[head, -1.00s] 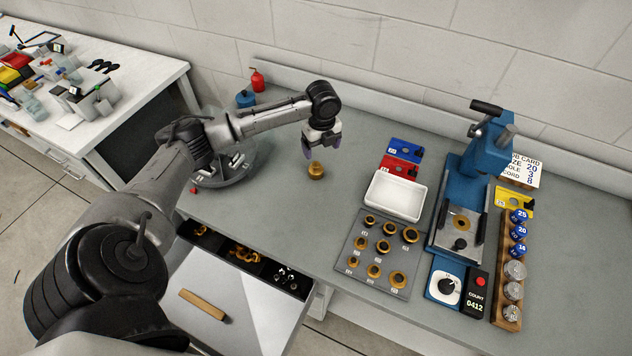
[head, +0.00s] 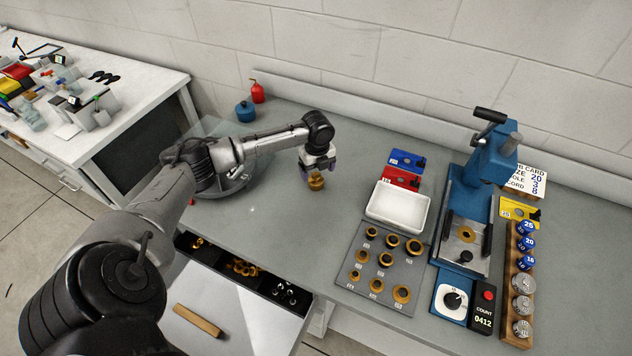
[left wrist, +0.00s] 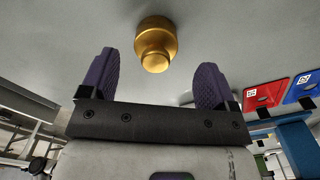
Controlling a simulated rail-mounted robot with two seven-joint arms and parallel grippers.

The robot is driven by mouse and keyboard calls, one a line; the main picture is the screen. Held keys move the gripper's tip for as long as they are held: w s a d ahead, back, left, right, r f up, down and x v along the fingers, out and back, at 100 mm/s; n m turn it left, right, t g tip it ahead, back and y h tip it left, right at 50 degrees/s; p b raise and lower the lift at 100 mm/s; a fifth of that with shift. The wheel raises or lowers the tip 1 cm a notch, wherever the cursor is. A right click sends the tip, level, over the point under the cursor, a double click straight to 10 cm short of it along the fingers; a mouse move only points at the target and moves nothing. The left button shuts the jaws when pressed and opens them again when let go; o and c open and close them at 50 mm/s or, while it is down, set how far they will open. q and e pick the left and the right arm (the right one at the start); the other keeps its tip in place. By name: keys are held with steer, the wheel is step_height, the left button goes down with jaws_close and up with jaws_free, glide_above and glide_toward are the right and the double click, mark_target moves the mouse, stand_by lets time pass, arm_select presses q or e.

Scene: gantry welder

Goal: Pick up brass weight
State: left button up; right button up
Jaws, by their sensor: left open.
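The brass weight (head: 316,183) is a small gold-coloured stepped cylinder standing on the grey bench in the head view. In the left wrist view the brass weight (left wrist: 156,44) lies beyond the fingertips, roughly centred between them. My left gripper (head: 318,172) is just above and around the top of the weight in the head view. In the left wrist view my left gripper (left wrist: 154,78) has its purple finger pads wide apart, with nothing held between them. Whether a pad touches the weight cannot be told. My right gripper is not in view.
A white tray (head: 398,205) and a grey board (head: 353,277) of several brass rings lie to the right. A blue press (head: 470,200) stands farther right. A blue pot (head: 245,111) and a red bottle (head: 257,91) stand behind. The bench around the weight is clear.

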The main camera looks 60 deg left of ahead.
mark_target(316, 174)
arm_select(q)
steer(key=f, duration=0.4)
steer(key=shift+s+d+f+b, duration=0.1)
steer(key=shift+s+f+b, duration=0.15)
steer(key=shift+f+b, duration=0.15)
steer(key=shift+c, duration=0.2)
steer(key=c, duration=1.3)
steer(key=shift+r, duration=0.1)
steer(key=shift+c, duration=0.2)
